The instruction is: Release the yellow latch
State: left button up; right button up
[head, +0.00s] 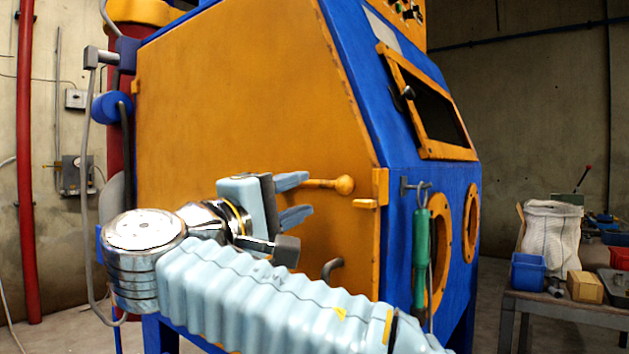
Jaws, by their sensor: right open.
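The yellow latch (344,185) is a lever with a round knob on the orange side door (230,90) of the blaster cabinet. It lies roughly level, with its knob to the right, near the door's right edge. My right gripper (309,196) is in front of the door, just left of the knob. Its two blue-grey fingers are apart, pointing right, and I see nothing held between them. The upper finger overlaps the left part of the lever, so I cannot tell whether they touch. My left gripper is out of view.
A yellow bracket (380,187) sits at the door's right edge. A green-handled tool (420,258) hangs on the blue front face. A dark bent handle (331,267) is below the latch. A table (560,305) with a blue bin and a white sack stands at the right.

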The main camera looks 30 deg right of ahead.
aim_at(321, 185)
jog(key=x, duration=0.5)
jog(key=shift+w, duration=0.1)
grip_shut()
